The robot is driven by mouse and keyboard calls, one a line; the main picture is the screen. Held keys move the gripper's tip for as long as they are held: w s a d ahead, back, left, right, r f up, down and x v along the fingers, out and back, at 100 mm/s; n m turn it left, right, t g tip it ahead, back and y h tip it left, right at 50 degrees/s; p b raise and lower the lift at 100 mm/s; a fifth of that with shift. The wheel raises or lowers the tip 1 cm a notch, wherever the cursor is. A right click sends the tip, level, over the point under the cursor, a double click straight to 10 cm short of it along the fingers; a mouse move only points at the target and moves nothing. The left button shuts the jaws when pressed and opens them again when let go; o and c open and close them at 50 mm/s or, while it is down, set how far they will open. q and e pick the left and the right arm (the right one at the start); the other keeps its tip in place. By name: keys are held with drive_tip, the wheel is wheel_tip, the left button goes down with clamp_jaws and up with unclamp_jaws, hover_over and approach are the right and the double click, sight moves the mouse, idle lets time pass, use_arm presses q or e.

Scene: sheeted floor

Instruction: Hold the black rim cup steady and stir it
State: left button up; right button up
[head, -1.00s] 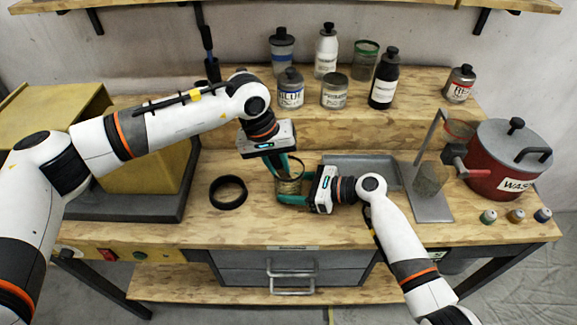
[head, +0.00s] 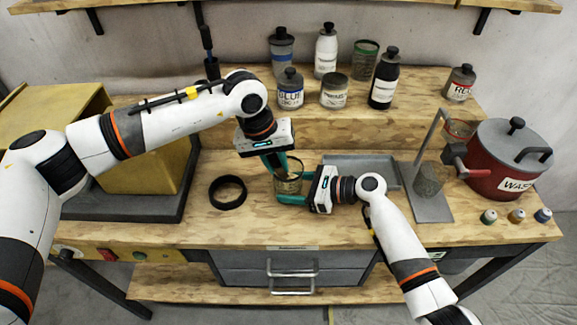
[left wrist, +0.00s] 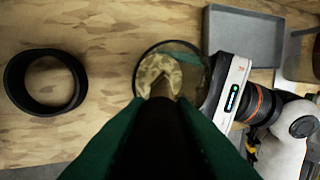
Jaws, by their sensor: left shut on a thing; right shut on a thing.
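The black rim cup (head: 291,185) is a see-through cup standing on the bench, with a dark rim (left wrist: 140,72) in the left wrist view. My right gripper (head: 288,199) comes from the right and is shut around the cup's side. My left gripper (head: 278,164) is above the cup, fingers pointing down, shut on a dark stirring tool (left wrist: 160,130). A mottled pale shape (left wrist: 158,70) shows inside the cup, beyond the dark tool; I cannot tell whether it is the tool's end or the contents. The fingers hide most of the tool in the head view.
A black ring (head: 228,207) lies left of the cup. A grey tray (head: 345,160) lies behind it on the right. A red pot (head: 490,180) and a metal stand (head: 432,208) are further right. Several bottles and jars stand on the raised shelf behind.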

use_arm(q)
drive_tip(key=s+v, duration=0.1)
drive_tip(key=v, duration=0.9)
drive_tip(key=shift+r, duration=0.25)
idle(0.7)
wheel_tip(320, 180, up, 4)
idle(0.4)
